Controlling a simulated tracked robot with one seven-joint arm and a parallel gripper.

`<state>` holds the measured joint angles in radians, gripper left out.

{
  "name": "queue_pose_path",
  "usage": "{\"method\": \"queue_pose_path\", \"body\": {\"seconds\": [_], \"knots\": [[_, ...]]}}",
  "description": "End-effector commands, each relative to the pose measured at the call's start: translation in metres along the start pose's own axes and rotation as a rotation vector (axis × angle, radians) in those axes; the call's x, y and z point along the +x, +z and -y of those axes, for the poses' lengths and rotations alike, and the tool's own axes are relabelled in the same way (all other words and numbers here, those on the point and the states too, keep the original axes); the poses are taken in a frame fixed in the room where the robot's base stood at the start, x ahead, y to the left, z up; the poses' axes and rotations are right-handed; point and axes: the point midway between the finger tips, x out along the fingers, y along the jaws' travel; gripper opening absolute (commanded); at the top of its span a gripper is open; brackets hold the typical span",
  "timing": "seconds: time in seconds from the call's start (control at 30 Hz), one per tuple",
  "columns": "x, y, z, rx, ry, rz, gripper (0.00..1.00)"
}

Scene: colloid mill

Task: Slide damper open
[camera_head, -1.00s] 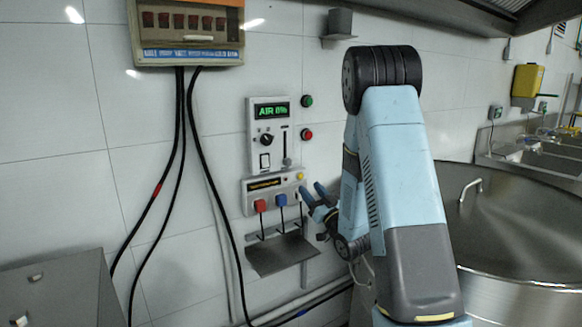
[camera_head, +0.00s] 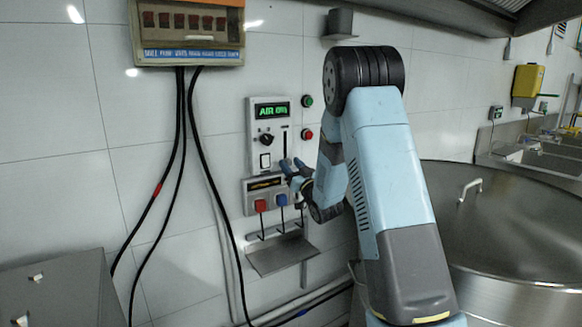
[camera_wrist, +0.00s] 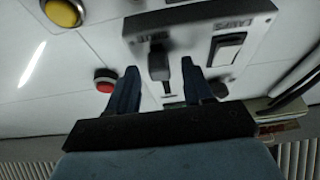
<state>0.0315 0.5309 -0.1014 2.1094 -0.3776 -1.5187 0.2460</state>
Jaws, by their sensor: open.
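The damper slider is a vertical slot on the right side of a light grey control panel (camera_head: 254,140) whose green display (camera_head: 272,110) reads AIR with a blurred figure. In the head view my gripper (camera_head: 291,170) is at the slot's lower end and hides the knob. In the wrist view the dark slider knob (camera_wrist: 158,66) shows between my two blue fingers, near their tips, with the slot running on below it in the picture. My gripper (camera_wrist: 160,75) is open, with visible space around the knob. I cannot tell whether either finger touches it.
A rocker switch (camera_wrist: 228,48) sits beside the slider. A red button (camera_wrist: 105,79) and a yellow button (camera_wrist: 62,12) are close by. Below the panel is a box with red (camera_head: 261,205) and blue plugs over a small shelf (camera_head: 281,254). A large steel vessel (camera_head: 500,230) stands right.

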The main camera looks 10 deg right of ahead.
Motion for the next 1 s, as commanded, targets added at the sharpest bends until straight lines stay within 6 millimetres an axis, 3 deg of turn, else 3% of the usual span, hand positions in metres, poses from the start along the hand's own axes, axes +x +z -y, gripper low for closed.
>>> {"method": "queue_pose_path", "body": {"seconds": [0.3,0.8,1.0], "knots": [[0.0015,0.0000,-0.0002,0.000,0.001,0.000,0.50],[0.0012,-0.0002,-0.0006,0.000,0.001,0.000,0.02],[0.0012,-0.0002,-0.0007,0.000,0.001,0.000,0.00]]}}
